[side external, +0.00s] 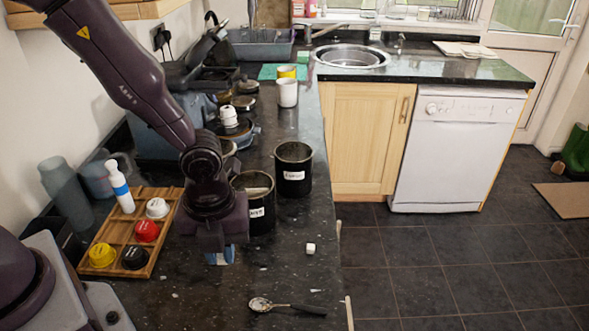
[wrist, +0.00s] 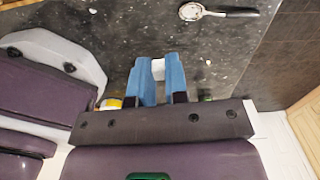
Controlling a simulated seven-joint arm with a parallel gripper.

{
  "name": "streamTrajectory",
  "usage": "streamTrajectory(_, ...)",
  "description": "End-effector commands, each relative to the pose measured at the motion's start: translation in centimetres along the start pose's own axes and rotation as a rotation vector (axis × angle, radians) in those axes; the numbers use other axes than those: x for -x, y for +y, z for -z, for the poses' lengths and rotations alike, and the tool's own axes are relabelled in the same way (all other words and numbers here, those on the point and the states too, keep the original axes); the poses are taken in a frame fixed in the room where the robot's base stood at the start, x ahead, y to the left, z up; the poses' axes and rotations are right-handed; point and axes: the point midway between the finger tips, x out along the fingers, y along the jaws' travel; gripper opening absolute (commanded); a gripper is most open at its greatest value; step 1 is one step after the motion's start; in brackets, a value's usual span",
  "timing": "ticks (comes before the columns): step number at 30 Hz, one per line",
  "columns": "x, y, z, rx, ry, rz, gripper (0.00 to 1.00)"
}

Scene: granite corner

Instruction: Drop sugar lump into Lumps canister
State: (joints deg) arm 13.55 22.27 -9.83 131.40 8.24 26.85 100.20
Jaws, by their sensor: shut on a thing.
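Another white lump (side external: 310,248) lies on the counter to the right of my gripper. Two black open canisters with white labels stand behind my gripper: a nearer canister (side external: 263,218), partly hidden by my arm, and a farther canister (side external: 294,185). Their labels are too small to read surely, so I cannot tell which is Lumps. The nearer one shows pale contents.
A spoon (side external: 285,306) lies near the counter's front, also in the wrist view (wrist: 218,11). The wooden tray (side external: 98,237) at left holds coloured lids and a white-and-blue bottle (side external: 121,188). A white mug (side external: 287,93) stands farther back. The counter ends at right above the floor.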

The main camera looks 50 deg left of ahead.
Motion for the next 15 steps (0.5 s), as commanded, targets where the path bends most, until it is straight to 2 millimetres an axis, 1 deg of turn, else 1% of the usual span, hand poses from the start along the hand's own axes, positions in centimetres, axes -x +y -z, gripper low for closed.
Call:
streamTrajectory(4, 0.0, -0.7, -0.4, 0.0, 0.0, 0.0, 0.0)
streamTrajectory(8, 0.2, -3.1, -2.1, -0.002, 0.0, 0.003, 0.0)
streamTrajectory(11, 0.5, -5.8, -4.5, -0.005, -0.001, 0.005, 0.0)
streamTrajectory(12, 0.7, -7.0, -5.6, -0.006, -0.001, 0.005, 0.0)
streamTrajectory(14, 0.9, -8.6, -7.3, -0.008, -0.001, 0.005, 0.0)
streamTrajectory(15, 1.0, -9.6, -8.5, -0.01, -0.001, 0.004, 0.0)
